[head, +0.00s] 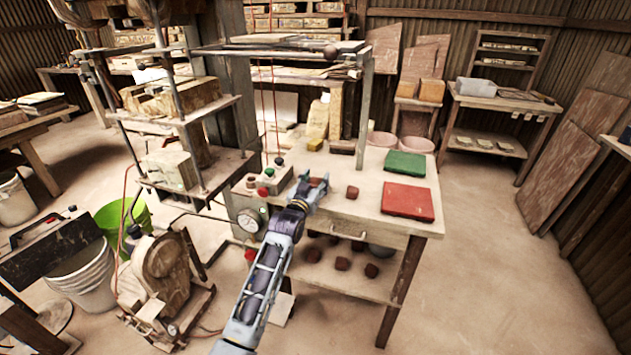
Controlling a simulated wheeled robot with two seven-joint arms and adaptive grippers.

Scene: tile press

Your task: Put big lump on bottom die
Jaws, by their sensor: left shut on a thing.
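My left gripper (314,184) reaches over the worktable (373,212) from below and is shut on a brown lump, mostly hidden by the fingers. I cannot tell the held lump's size. Another brown lump (352,192) lies on the table just right of the gripper, and smaller ones (251,182) lie to its left, near the press controls. The press stands left of the table. A pale block (172,169), which looks like the bottom die, sits on the press's lower plate, apart from and left of the gripper. My right gripper is not in view.
A red slab (407,201) and a green slab (405,164) lie on the table's right part. A control box with red and green buttons (268,177) stands between gripper and press. More lumps (342,263) lie on the shelf below.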

